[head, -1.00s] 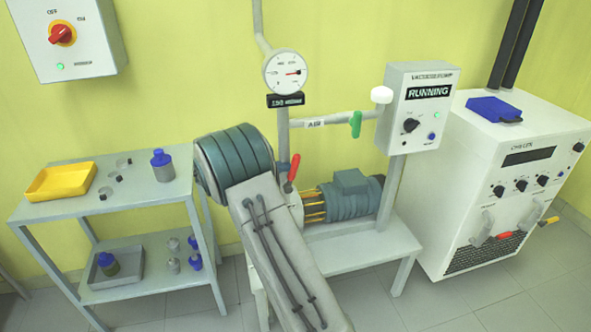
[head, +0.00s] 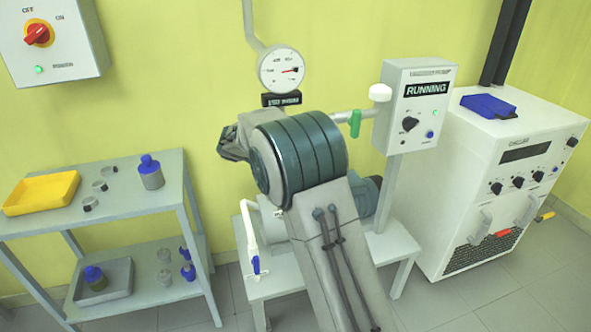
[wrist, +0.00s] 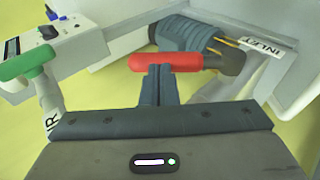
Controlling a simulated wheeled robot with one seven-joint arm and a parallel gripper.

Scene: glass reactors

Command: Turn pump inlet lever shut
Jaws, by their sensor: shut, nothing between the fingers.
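The pump inlet lever has a red handle (wrist: 180,62) on a dark stem; it lies crosswise in the wrist view, beside the white INLET label (wrist: 268,48). My gripper (wrist: 160,70) is shut and empty, its fingertips at the left half of the red handle. I cannot tell whether they touch it. In the head view my arm hides the lever, my fingers and most of the pump (head: 366,197). The pump's ribbed body (wrist: 187,42) shows behind the lever in the wrist view.
A green-handled AIR valve (head: 355,123) is near the RUNNING control box (head: 415,105); its green handle (wrist: 25,60) is left in the wrist view. A round gauge (head: 281,70) is above.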

